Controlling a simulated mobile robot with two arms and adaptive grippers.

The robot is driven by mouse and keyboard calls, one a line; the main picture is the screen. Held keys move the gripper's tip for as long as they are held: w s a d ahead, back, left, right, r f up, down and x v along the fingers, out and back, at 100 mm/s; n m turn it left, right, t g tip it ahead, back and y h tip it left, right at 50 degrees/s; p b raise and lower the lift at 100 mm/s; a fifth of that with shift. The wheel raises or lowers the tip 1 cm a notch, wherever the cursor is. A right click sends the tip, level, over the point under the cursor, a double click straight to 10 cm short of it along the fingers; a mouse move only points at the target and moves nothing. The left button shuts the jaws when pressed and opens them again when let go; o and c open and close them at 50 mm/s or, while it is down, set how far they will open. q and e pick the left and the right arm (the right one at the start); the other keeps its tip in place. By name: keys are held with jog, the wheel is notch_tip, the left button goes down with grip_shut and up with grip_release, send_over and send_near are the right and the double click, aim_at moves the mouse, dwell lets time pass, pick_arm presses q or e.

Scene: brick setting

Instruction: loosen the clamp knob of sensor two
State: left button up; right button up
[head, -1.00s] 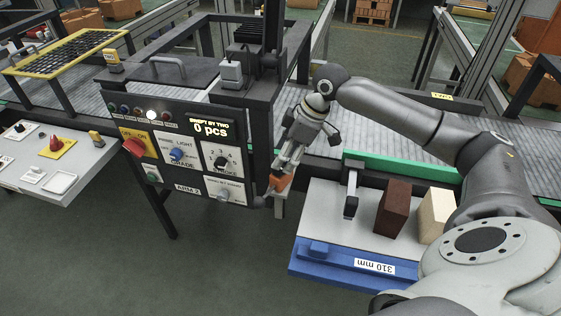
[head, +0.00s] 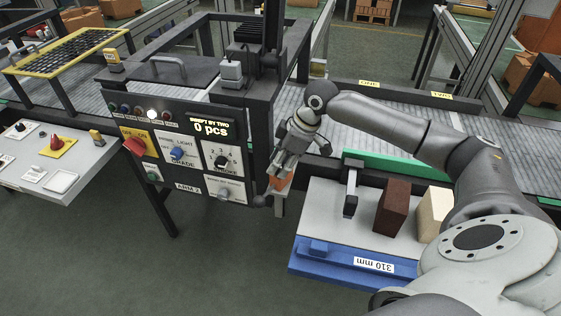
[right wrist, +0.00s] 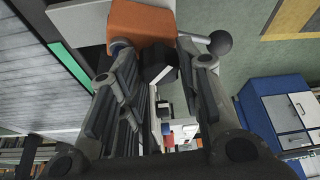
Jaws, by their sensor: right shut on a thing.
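My right gripper (head: 277,176) is low beside the right edge of the control panel (head: 190,150). In the right wrist view the gripper (right wrist: 156,56) has its fingers on either side of a dark, angular part (right wrist: 157,66), and it is shut on that part. I cannot tell for sure that this part is the clamp knob of sensor two. An orange block (right wrist: 142,22) lies just beyond the fingertips. The block also shows below the gripper in the head view (head: 281,184). A dark ball (right wrist: 221,43) is beside one fingertip. My left gripper is not in view.
A blue-edged table (head: 335,258) labelled 310 mm carries a dark brown brick (head: 393,205), a cream brick (head: 434,213) and a grey upright gauge (head: 350,190).

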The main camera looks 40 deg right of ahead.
jog(key=shift+r+n+y+p, duration=0.25)
jog(key=shift+n+p, duration=0.45)
jog(key=shift+p, duration=0.4)
jog(key=shift+w+n+g+p, duration=0.1)
jog(key=shift+n+g+p, duration=0.3)
jog(key=shift+n+p, duration=0.3)
jog(key=shift+w+f+n+g+y+p, duration=0.15)
jog(key=shift+n+g+y+p, duration=0.25)
jog(key=shift+n, duration=0.7)
jog(key=shift+n+g, duration=0.3)
jog(key=shift+n, duration=0.6)
jog(key=o, duration=1)
jog(key=shift+f, duration=0.1)
